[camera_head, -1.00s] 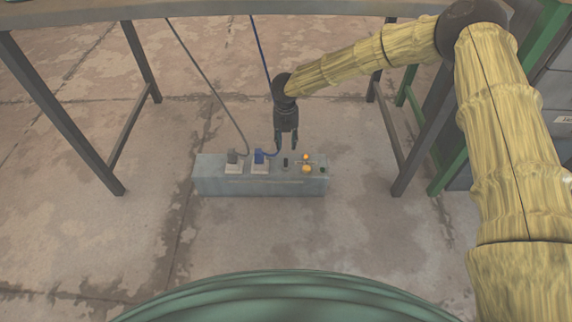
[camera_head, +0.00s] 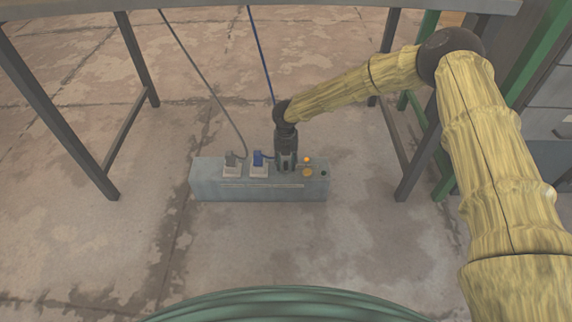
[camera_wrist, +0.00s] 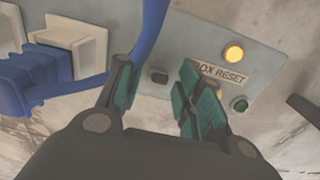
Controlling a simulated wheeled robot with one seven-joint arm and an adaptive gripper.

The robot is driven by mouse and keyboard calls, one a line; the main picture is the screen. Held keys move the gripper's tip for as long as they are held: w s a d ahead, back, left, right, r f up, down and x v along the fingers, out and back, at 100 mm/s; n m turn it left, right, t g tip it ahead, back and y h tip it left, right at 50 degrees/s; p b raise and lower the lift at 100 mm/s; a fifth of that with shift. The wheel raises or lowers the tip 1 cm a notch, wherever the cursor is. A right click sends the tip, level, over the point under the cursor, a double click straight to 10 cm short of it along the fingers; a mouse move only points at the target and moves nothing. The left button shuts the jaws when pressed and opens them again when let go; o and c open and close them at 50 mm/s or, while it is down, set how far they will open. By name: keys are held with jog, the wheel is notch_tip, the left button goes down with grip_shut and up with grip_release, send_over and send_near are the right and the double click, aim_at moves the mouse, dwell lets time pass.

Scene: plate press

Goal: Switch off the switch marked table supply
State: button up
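A grey supply box (camera_head: 208,187) lies on the floor under the table. My gripper (camera_head: 286,167) points down at its top, right of the blue plug. In the wrist view my gripper (camera_wrist: 158,88) has its two teal-padded fingers apart, with nothing held between them. A small dark switch (camera_wrist: 158,76) shows on the panel between the fingertips; I cannot read any table supply marking by it. In the head view my gripper hides this switch. I cannot tell whether the fingers touch the panel.
A grey plug (camera_head: 231,159) and a blue plug (camera_head: 258,158) with rising cables sit left of my gripper. To its right are a lit amber lamp (camera_wrist: 234,52), a BOX RESET label (camera_wrist: 220,74) and a small dark green button (camera_wrist: 239,104). Table legs (camera_head: 137,60) stand around.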

aim_at(286, 169)
grip_shut()
jog(key=shift+p, duration=0.4)
jog(key=shift+s+r+t+p, duration=0.2)
jog(key=shift+s+t+p, duration=0.05)
jog(key=shift+t+p, duration=0.4)
jog(key=shift+s+f+t, duration=0.2)
jog(key=shift+s+t, duration=0.25)
jog(key=shift+t, duration=0.7)
jog(key=t+b, duration=0.1)
jog(key=s+t+b, duration=0.1)
jog(key=t+b, duration=0.1)
jog(key=b, duration=0.1)
jog(key=shift+s+f+t, duration=0.25)
jog(key=shift+t, duration=0.15)
jog(key=shift+s+t+b, duration=0.35)
jog(key=shift+t+b, duration=0.45)
jog(key=shift+t, duration=0.4)
jog(key=shift+s, duration=0.1)
